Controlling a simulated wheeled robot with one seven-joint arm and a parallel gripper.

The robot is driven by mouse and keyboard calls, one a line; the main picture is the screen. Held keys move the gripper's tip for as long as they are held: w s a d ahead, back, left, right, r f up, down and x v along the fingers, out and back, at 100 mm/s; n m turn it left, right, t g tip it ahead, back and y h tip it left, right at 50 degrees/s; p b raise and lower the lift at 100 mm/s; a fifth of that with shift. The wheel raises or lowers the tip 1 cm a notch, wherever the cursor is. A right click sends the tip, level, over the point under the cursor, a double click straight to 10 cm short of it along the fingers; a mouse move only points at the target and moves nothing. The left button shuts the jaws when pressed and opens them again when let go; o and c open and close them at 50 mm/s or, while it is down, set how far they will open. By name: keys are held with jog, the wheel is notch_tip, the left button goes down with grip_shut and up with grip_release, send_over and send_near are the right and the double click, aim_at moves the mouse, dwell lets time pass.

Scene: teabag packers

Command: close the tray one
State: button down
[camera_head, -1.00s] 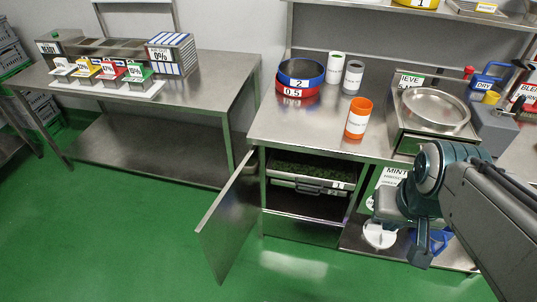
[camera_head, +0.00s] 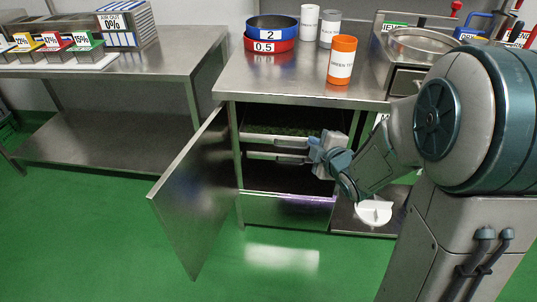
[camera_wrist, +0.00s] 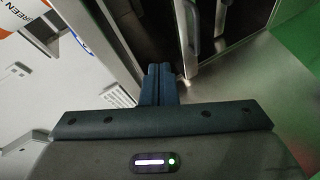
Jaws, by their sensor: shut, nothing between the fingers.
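The upper tray (camera_head: 262,140), tray one, is a pale-fronted tray with green leaves showing behind its front edge, inside the cabinet under the middle table. A second tray (camera_head: 262,155) sits just below it. My gripper (camera_head: 314,150) is shut and empty at the right part of the tray fronts, covering the tray label. I cannot tell whether it touches a tray, nor how far tray one stands out. In the wrist view the closed fingertips (camera_wrist: 158,72) point into the dark cabinet opening, with metal tray fronts or handles (camera_wrist: 188,35) just beyond them.
The cabinet door (camera_head: 188,195) stands wide open on the left. The steel table top (camera_head: 290,90) above holds an orange can (camera_head: 341,60) near its front edge and sieve rings (camera_head: 271,38). A white round item (camera_head: 373,212) is on the low shelf at right. Green floor in front is clear.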

jog(key=a+f+n+y+b, duration=0.6)
jog(key=f+n, duration=0.1)
jog(key=f, duration=0.2)
jog(key=b, duration=0.2)
send_near(259, 135)
jog(key=s+a+x, duration=0.1)
jog(key=x, duration=0.4)
jog(key=shift+w+d+f+n+y, duration=0.1)
jog(key=shift+w+d+n+y, duration=0.05)
jog(key=shift+w, duration=0.25)
jog(key=shift+w+d+f+n+y, duration=0.15)
jog(key=shift+w, duration=0.25)
